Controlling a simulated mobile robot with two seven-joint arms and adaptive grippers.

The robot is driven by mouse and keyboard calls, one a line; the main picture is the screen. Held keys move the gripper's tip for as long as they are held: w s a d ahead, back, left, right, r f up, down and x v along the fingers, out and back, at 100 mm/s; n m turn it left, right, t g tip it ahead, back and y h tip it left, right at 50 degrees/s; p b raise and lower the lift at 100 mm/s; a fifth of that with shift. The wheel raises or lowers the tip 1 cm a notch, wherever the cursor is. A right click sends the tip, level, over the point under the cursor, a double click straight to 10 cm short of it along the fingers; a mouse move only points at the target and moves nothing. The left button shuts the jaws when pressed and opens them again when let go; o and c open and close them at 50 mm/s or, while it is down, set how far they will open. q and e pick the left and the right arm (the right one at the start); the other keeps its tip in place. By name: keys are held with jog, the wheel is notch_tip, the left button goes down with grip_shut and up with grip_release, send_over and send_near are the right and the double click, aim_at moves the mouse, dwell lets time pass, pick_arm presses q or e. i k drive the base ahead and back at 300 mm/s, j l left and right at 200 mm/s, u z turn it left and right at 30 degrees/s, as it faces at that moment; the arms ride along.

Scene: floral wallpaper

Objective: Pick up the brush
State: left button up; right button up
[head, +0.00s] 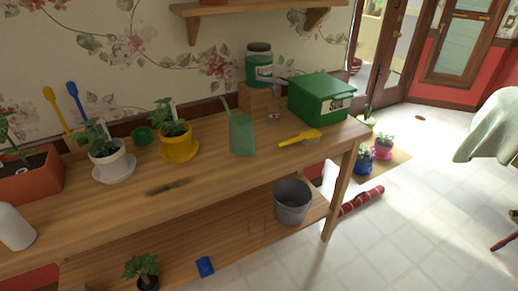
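A yellow-handled brush (298,139) lies on the wooden bench top, near its right end. Its wider head points right and its handle points left. The brush lies in front of a green box labelled "SOIL" (321,97) and to the right of a green dustpan-like scoop (242,134). Nothing covers the brush. Neither of my grippers shows in the head view, so I cannot see whether they are open or shut.
The wooden bench (110,220) carries a white pot (108,165) and a yellow pot (179,147) with plants at left. A small glass jar (273,116) stands behind the brush. A grey bucket (292,201) sits on the lower shelf. The bench top before the brush is clear.

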aim_at(309, 138)
jog(key=i+l, duration=0.2)
jog(key=l, duration=0.2)
jog(key=i+l, duration=0.2)
jog(key=l, duration=0.15)
jog(key=i+l, duration=0.2)
jog(key=l, duration=0.2)
jog(key=i+l+u, duration=0.1)
jog(key=l, duration=0.25)
jog(key=i, duration=0.1)
